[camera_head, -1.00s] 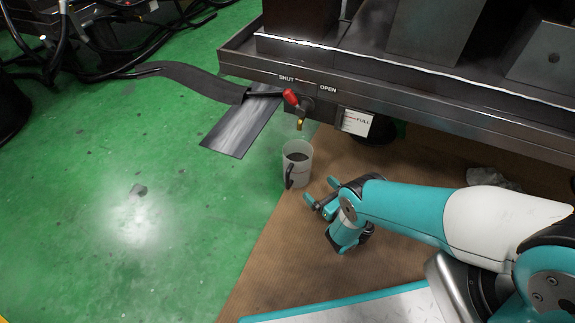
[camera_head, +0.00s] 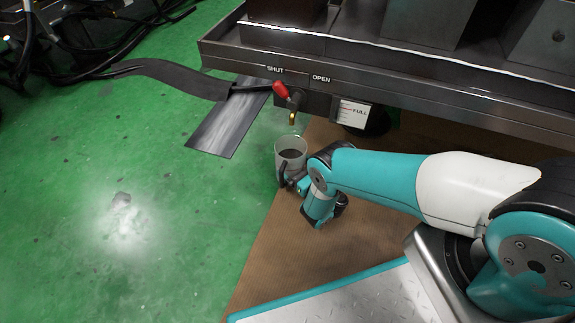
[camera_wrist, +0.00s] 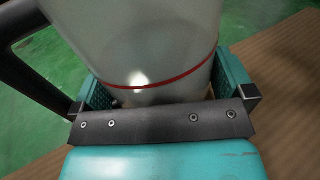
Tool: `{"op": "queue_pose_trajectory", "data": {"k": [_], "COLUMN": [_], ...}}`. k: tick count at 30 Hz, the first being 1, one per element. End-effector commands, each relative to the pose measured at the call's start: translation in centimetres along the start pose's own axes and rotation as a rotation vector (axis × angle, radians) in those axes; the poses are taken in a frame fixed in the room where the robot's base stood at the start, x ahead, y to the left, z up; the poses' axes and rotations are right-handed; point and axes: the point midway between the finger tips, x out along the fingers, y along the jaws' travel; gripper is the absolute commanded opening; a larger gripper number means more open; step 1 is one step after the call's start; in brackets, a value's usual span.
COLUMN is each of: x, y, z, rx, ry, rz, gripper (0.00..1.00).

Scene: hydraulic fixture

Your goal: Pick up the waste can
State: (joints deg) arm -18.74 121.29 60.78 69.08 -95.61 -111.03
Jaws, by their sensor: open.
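The waste can (camera_head: 291,151) is a translucent, pale grey cup with dark content and a dark handle. It stands upright below the brass spout, near the edge of the brown mat. My gripper (camera_head: 288,182) is at its near side. In the wrist view the can (camera_wrist: 145,45) fills the middle, with a red line around it and its black handle at the left. My open gripper (camera_wrist: 165,90) has one teal finger on each side of the can's lower part. I cannot tell whether the fingers touch it.
A red-handled valve (camera_head: 281,90) with a brass spout (camera_head: 292,118) sits just above the can, between SHUT and OPEN labels. The dark metal machine edge (camera_head: 400,95) overhangs behind. A FULL gauge (camera_head: 352,112) is to the right. Green floor (camera_head: 150,200) is clear at left.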

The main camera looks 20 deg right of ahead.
Motion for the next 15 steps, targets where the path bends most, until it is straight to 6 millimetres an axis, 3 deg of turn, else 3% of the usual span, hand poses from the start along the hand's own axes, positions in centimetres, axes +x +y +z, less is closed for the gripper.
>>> {"op": "queue_pose_trajectory", "data": {"k": [1, 9, 15], "x": [0.07, 0.19, 0.15], "y": [0.11, 0.19, 0.11], "z": [0.07, 0.19, 0.2], "rx": [0.001, 0.0, 0.0], "ry": [-0.001, -0.004, -0.004], "rz": [0.002, 0.004, 0.003], "gripper": [1.0, 0.39, 0.39]}}
